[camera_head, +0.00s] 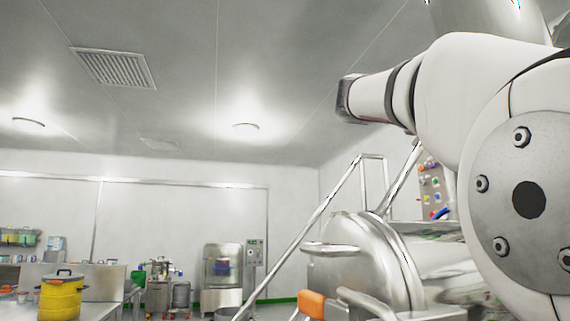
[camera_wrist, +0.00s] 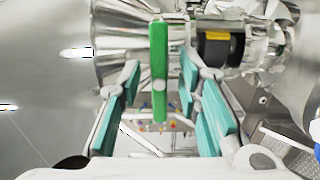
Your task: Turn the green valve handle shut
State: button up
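The green valve handle (camera_wrist: 158,65) is a flat upright bar in the middle of the wrist view, in front of polished metal pipework. A round pivot shows on its lower part. My gripper (camera_wrist: 160,80) is open, with teal-padded fingers to the left and right of the handle. The lower part of the handle appears between the fingers, with a visible gap on each side. I cannot tell how far its depth overlaps the pads. In the head view I cannot make out the handle or my gripper; my arm covers the right side.
A black fitting with a yellow label (camera_wrist: 219,48) sits right of the handle, close to the right finger. Large steel bodies flank the pipework. In the head view, a steel vessel (camera_head: 355,265), stair railing (camera_head: 310,225) and yellow container (camera_head: 62,298) show.

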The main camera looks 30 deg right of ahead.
jog(key=v, duration=1.2)
dwell(0.5)
